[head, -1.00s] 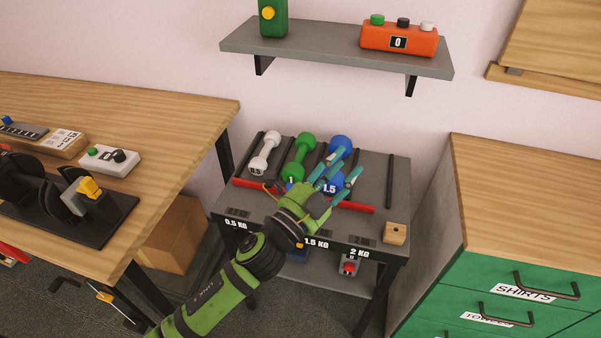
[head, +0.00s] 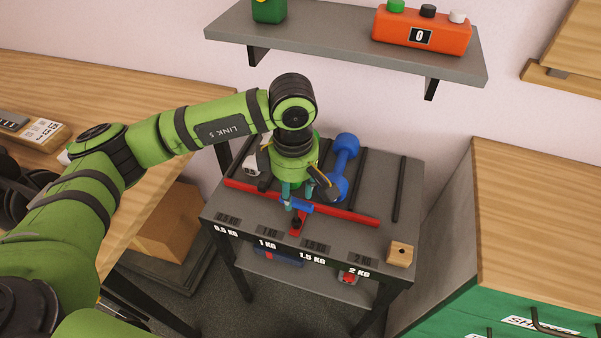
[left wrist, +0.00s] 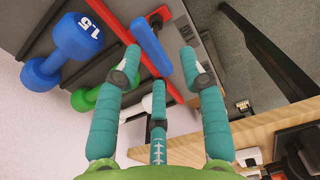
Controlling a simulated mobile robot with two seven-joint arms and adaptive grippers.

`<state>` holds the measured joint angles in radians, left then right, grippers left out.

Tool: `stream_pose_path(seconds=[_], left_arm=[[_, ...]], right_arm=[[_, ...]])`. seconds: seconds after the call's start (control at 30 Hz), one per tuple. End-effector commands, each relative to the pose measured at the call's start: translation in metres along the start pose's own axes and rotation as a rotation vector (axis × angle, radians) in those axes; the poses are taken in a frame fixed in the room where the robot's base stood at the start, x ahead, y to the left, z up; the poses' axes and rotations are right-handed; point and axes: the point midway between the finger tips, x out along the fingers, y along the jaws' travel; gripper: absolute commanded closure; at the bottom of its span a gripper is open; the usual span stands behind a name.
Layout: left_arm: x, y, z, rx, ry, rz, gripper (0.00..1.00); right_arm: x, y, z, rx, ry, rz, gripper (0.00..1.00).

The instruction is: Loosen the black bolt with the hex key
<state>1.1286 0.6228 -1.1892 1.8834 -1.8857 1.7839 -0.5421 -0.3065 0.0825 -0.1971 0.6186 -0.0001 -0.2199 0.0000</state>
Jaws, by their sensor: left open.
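My left gripper (head: 298,194) reaches down over the rack, open, its teal fingers spread. In the left wrist view its fingertips (left wrist: 160,58) lie either side of a blue bar-shaped piece (left wrist: 151,46), without visible contact. This blue piece (head: 297,206) sits at the red bar (head: 345,212); I cannot tell whether it is the hex key's handle. The black bolt (head: 296,222) appears as a small dark spot on the red bar's front tab, just in front of the blue piece. It also shows dark in the left wrist view (left wrist: 155,19). No hex key shaft is clear. My right gripper is out of view.
A blue dumbbell (head: 346,150) stands behind the red bar, right of my gripper; green and white ones are partly hidden. A wooden block (head: 400,254) sits at the rack's front right. A shelf (head: 330,48) hangs above. The rack's right part (head: 385,195) is mostly clear.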

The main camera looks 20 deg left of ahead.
Motion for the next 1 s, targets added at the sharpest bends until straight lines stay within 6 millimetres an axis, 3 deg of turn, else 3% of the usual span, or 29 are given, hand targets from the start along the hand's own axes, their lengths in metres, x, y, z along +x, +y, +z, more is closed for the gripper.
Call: stream_pose_path(seconds=[0.17, 0.3, 0.6, 0.97, 1.0], left_arm=[[0.009, -0.001, 0.001, -0.003, -0.003, -0.004, 0.59], [0.029, -0.001, 0.001, -0.003, -0.003, -0.007, 0.59], [0.065, -0.001, 0.002, -0.003, -0.006, -0.004, 0.59], [0.071, 0.0, 0.002, -0.002, -0.006, -0.002, 0.59], [0.071, 0.0, 0.002, -0.002, -0.006, -0.002, 0.75]], right_arm=[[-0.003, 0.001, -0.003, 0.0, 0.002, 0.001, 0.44], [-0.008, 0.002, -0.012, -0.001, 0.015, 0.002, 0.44], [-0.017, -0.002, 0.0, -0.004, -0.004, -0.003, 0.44], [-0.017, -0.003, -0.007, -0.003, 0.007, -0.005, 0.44], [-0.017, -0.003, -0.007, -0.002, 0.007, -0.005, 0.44]])
